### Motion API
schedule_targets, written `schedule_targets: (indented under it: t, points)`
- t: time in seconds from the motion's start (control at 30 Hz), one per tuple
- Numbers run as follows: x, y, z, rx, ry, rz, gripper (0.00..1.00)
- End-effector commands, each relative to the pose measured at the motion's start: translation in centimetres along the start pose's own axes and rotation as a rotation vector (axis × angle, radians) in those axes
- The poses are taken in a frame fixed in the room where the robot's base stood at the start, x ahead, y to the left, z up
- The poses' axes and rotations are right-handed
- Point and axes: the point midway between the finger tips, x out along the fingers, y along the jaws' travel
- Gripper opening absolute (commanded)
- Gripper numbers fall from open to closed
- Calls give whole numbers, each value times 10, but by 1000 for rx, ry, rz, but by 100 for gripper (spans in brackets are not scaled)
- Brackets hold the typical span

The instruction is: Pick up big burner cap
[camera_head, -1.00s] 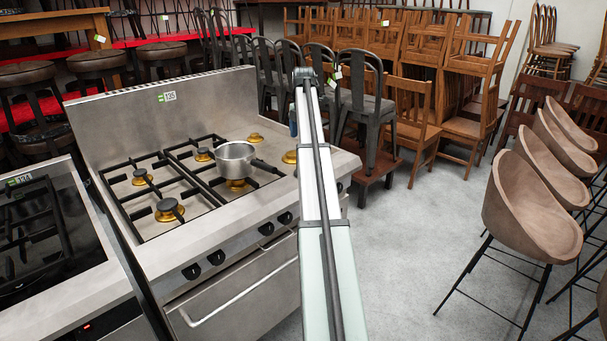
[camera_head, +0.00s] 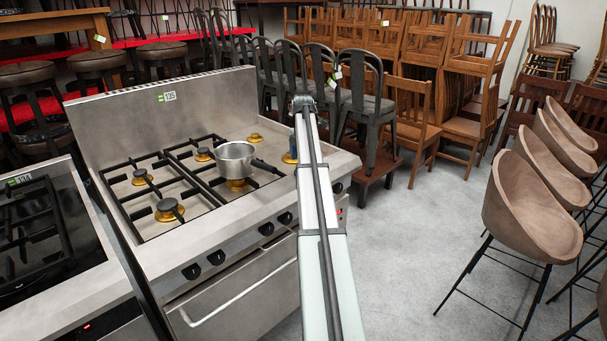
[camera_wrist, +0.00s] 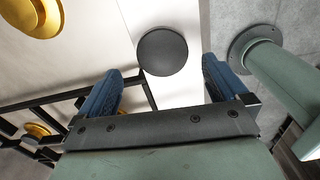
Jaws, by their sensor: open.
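The big burner cap is a flat, dark, round disc (camera_wrist: 162,51) in the wrist view. It lies on the pale metal top of the stove (camera_wrist: 125,22), near its edge. My gripper (camera_wrist: 160,66) is open, with one blue finger to the left and one to the right of the cap in the picture. The cap shows beyond and between the fingertips, and nothing is held. In the head view my arm hides the cap, and only a bit of a blue finger (camera_head: 292,146) shows beside the arm.
A steel pot (camera_head: 235,158) stands on the hob, its handle pointing towards my arm. Black grates (camera_head: 165,165) and brass burners (camera_wrist: 30,15) lie to the left of the cap. Grey metal chairs (camera_head: 362,105) stand close behind the stove.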

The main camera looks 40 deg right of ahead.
Motion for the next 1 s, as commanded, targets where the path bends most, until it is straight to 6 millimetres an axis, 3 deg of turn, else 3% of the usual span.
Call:
schedule_targets:
  t: [0.3,0.57,1.0]
  points:
    - [39,-4,0,0,0,-1,100]
    - [41,-4,0,0,-1,0,100]
    - [41,-4,0,0,-1,0,58]
